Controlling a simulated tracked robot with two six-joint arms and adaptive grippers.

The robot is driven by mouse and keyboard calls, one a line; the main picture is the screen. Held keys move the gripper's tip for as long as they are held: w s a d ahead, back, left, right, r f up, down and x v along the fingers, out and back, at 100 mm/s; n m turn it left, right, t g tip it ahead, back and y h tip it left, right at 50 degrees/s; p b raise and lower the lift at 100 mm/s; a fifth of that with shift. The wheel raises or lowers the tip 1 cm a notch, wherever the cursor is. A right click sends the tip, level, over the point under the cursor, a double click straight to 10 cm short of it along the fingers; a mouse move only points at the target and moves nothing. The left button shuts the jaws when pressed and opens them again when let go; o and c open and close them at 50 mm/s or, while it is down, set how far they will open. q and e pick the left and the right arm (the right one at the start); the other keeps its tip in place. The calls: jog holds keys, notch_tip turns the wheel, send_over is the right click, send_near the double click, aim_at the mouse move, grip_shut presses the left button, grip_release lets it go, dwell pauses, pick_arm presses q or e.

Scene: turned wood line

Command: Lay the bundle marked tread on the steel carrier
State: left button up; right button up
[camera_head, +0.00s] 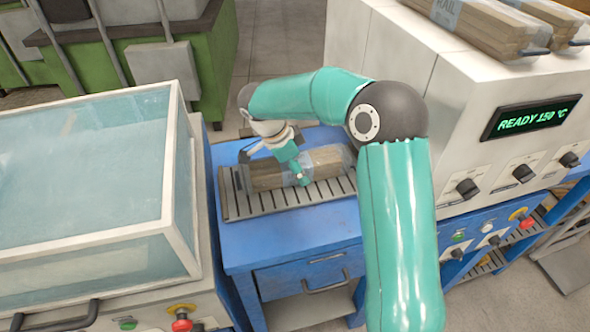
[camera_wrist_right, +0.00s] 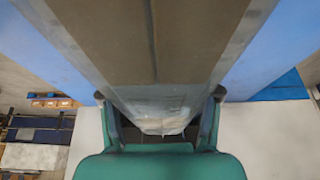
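A wrapped bundle of brown wood strips (camera_head: 265,175) is at the slatted steel carrier (camera_head: 320,191), roughly in line with it; I cannot tell whether its underside touches the slats. The carrier is on the blue cabinet. My right gripper (camera_head: 290,168) reaches over the bundle from above, with a finger at its front side. In the right wrist view the bundle (camera_wrist_right: 155,40) fills the space between both fingers (camera_wrist_right: 159,118), which appear to press its sides. No mark is readable on this bundle. My left gripper is out of view.
A clear-lidded tank (camera_head: 90,180) stands left of the blue cabinet (camera_head: 290,240). At right a pale machine reads "READY 150 °C" (camera_head: 530,117); more bundles (camera_head: 480,20) lie on top, one marked RAIL. A green bench (camera_head: 200,60) stands behind.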

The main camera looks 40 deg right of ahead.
jog(key=shift+o, duration=1.4)
jog(key=v, duration=1.2)
jog(key=shift+a+r, duration=0.1)
